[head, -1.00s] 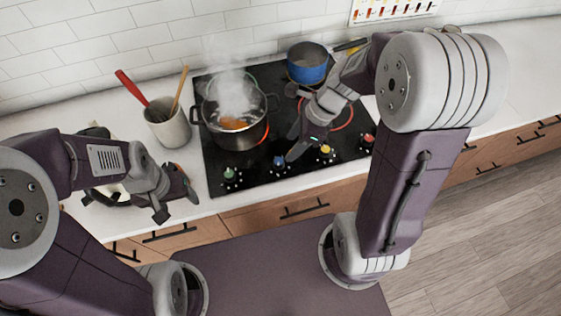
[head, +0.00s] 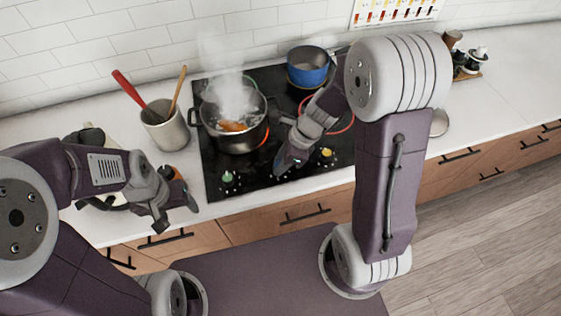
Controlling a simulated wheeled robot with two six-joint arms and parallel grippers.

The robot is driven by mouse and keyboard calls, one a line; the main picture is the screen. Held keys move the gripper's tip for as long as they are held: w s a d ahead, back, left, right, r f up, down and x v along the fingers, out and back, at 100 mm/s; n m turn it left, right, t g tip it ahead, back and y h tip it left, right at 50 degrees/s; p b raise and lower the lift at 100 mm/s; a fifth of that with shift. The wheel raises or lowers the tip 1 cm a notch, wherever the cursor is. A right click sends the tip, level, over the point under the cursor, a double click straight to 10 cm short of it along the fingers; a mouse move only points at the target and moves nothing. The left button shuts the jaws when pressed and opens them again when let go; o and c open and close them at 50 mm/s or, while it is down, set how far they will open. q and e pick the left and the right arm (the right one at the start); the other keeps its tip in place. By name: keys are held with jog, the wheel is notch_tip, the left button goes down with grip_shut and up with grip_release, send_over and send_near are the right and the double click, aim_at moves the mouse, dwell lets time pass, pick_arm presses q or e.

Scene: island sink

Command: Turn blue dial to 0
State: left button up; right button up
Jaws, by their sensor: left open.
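The blue dial sits on the front of the black cooktop (head: 215,158), but my right gripper now covers it. The right gripper (head: 281,167) points down and to the left over that spot. Whether its fingers touch the dial or are closed on it cannot be made out. The green dial (head: 228,177) is to the left and the yellow dial (head: 327,153) to the right. The red dial is hidden behind my right arm. My left gripper (head: 176,214) is open and empty, low over the counter's front edge, left of the cooktop.
A steaming pot (head: 238,137) with orange food stands on a glowing left burner. A blue pan (head: 307,72) is at the back right, behind a red-lit ring (head: 342,124). A crock (head: 167,132) with utensils stands left. Counter (head: 510,80) at right is mostly clear.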

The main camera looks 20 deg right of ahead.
grip_shut()
pick_arm(q)
jog(key=shift+r, duration=0.2)
pick_arm(e)
jog(key=shift+r+n, duration=0.1)
jog(key=shift+n, duration=0.2)
